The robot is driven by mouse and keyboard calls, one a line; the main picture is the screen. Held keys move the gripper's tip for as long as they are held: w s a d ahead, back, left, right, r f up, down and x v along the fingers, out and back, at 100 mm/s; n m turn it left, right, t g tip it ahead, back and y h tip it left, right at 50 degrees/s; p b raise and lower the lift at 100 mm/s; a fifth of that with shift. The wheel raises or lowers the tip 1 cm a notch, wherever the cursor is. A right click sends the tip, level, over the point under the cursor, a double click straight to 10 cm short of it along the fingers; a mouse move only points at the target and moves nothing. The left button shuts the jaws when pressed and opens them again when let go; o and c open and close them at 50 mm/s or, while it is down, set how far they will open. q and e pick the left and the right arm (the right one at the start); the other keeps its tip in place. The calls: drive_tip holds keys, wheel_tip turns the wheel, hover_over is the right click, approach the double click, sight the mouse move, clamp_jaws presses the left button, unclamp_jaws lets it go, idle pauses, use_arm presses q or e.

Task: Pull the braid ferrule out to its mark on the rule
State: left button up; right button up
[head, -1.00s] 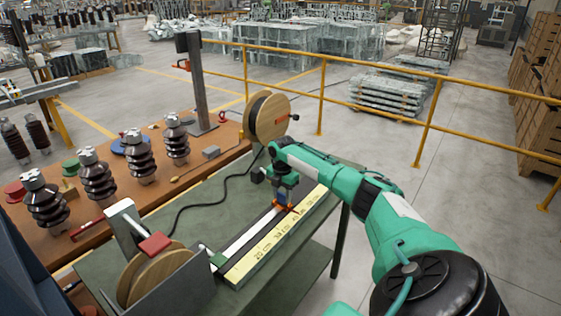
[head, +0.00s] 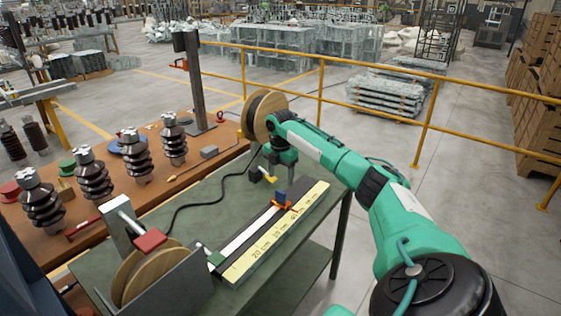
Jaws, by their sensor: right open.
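A small blue block (head: 280,197) stands on an orange piece (head: 284,206) at the far part of a dark and white strip (head: 247,231). This seems to be the braid ferrule on its braid, but I cannot tell for sure. The yellow rule (head: 275,237) with printed centimetre marks lies along the strip's right side. My left gripper is not in view.
The green table (head: 196,210) also holds a near wooden reel (head: 147,274) with a red block and a grey plate, and a far wooden reel (head: 262,115). A black cable (head: 190,206) curves across it. Ribbed insulators (head: 94,176) stand on the brown bench. A yellow railing (head: 380,115) runs behind.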

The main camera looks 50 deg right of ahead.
sight(281, 192)
wheel_tip(281, 192, up, 6)
drive_tip(key=shift+f+b, duration=0.1)
drive_tip(key=shift+b, duration=0.3)
drive_tip(key=shift+f, duration=0.1)
